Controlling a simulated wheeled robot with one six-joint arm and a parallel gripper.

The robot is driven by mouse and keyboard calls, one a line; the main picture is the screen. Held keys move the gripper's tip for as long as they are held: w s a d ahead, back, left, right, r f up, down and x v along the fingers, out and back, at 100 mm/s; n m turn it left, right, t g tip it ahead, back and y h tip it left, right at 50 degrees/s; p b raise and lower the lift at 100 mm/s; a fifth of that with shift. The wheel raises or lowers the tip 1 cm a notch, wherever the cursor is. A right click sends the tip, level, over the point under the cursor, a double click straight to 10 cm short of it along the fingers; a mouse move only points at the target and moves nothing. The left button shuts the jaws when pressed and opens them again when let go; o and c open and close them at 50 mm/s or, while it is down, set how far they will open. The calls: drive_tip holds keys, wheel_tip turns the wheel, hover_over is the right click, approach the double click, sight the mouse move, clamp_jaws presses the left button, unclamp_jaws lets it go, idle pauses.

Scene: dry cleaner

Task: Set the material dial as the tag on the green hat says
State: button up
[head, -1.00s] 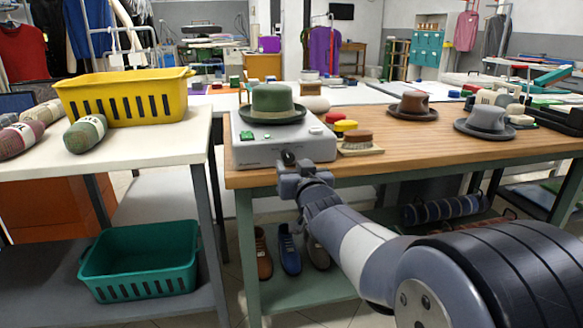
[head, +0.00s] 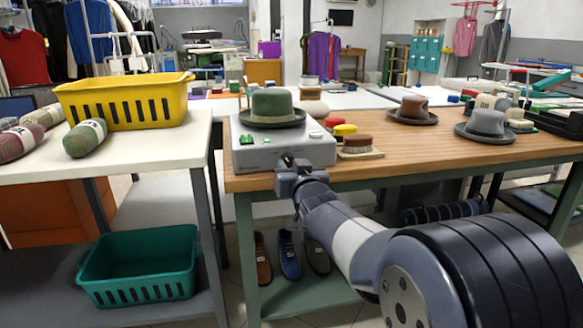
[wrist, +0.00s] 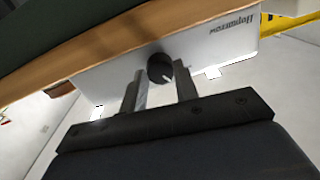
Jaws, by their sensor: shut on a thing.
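The green hat (head: 272,108) sits on top of a light grey machine (head: 290,153) at the left end of the wooden table. I cannot make out a tag or any writing on the hat. The black round dial (wrist: 160,68) is on the machine's front face and has a white pointer mark. My gripper (wrist: 159,84) is shut on the dial, one finger on each side of it. In the head view my gripper (head: 300,178) is in front of the machine and mostly hides the dial. Dial markings are not readable.
A brown hat (head: 412,111) and a grey hat (head: 485,125) stand to the right on the wooden table (head: 400,150). Brushes (head: 357,146) lie just right of the machine. A yellow basket (head: 125,101) stands on the left table. The table's front edge is close to my arm.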

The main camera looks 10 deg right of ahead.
drive_tip(key=shift+c, duration=0.9)
drive_tip(key=n+b, duration=0.2)
drive_tip(key=n, duration=0.1)
drive_tip(key=shift+n, duration=0.3)
drive_tip(key=shift+n+b, duration=0.6)
drive_tip(key=shift+n, duration=0.5)
drive_tip(key=o, duration=1)
drive_tip(key=shift+s+r, duration=0.1)
